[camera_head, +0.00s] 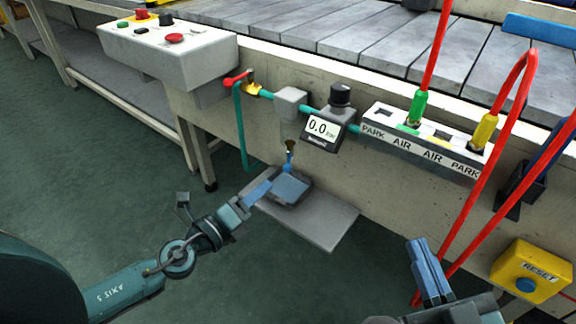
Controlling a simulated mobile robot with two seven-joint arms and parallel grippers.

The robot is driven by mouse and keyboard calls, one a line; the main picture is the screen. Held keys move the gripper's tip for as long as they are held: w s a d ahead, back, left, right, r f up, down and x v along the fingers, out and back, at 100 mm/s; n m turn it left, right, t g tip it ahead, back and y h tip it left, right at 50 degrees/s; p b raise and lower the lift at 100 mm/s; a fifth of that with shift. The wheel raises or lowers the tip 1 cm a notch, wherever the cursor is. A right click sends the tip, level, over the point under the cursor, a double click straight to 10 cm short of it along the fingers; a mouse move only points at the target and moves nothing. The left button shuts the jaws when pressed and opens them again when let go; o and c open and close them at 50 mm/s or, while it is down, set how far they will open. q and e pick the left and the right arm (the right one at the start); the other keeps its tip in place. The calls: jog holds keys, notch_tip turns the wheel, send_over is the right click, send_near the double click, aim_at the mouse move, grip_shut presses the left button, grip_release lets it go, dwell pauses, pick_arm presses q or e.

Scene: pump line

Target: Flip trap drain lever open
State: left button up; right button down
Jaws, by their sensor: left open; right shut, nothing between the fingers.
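The trap appears to be the grey box (291,101) on the teal pipe along the bench side. Below it hangs a small brass fitting (291,145) with a short blue lever (289,159) that points downward. My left gripper (266,188) is open, below and left of this lever and apart from it in the picture. Its fingers overlap one another in this view, and nothing shows held in them. My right gripper (418,243) is shut and empty at lower right, far from the lever.
A dark tray (304,200) sits on a pale floor plate (330,223) below the lever. A red-handled valve (237,78), a gauge (322,128) and a PARK/AIR block (425,142) line the bench. Red hoses (500,170) and a yellow RESET box (530,270) stand at right.

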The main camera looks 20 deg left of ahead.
aim_at(288, 169)
pick_arm(q)
jog(key=p+x, duration=0.1)
jog(key=x, duration=0.9)
jog(key=shift+w, duration=0.2)
pick_arm(e)
jog(key=shift+d+r, duration=0.1)
jog(key=shift+d, duration=0.05)
pick_arm(q)
jog(key=shift+c, duration=0.4)
grip_shut()
jog(key=shift+d+r+n+y+p, duration=0.3)
jog(key=shift+y+p, duration=0.2)
jog(key=shift+p, duration=0.35)
jog(key=shift+w+d+n+t+y+p, duration=0.15)
jog(key=shift+n+t+y+p, duration=0.25)
jog(key=shift+y+p, duration=0.2)
jog(key=shift+w+d+f+n+y, duration=0.1)
jog(key=shift+d+f+n+y, duration=0.15)
jog(key=shift+n+y, duration=0.6)
pick_arm(e)
jog(key=shift+s+d+f+n+g+h, duration=0.1)
jog(key=shift+d+f+n+g+h, duration=0.1)
jog(key=shift+d+n+g+h, duration=0.25)
jog(key=shift+a, duration=0.1)
